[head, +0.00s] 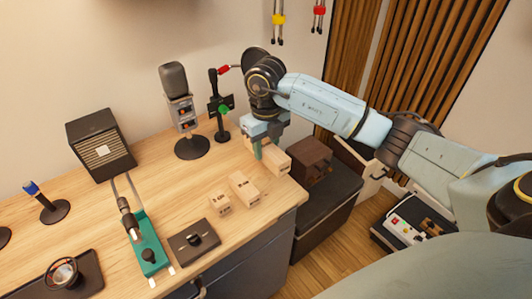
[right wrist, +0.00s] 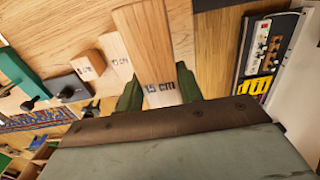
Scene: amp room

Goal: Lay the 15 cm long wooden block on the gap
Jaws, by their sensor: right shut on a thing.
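The wooden block marked 15 cm (right wrist: 145,40) is between the green fingers of my right gripper (right wrist: 158,84) in the right wrist view. In the head view, my right gripper (head: 259,147) is shut on this block (head: 275,160) near the back right of the desk. The block's long side points away from the wrist. Whether its underside touches the desk is hard to tell. Two shorter wooden blocks, a middle one (head: 243,187) and the smallest (head: 220,205), lie on the desk nearer me. I cannot make out which spot is the gap. My left gripper is out of view.
A teal device (head: 150,257) with two rails and a dark box with a knob (head: 194,240) stand left of the blocks. A microphone (head: 181,110) and a small stand (head: 221,118) are behind. A brown box (head: 310,158) sits on a dark cabinet beyond the desk's right edge.

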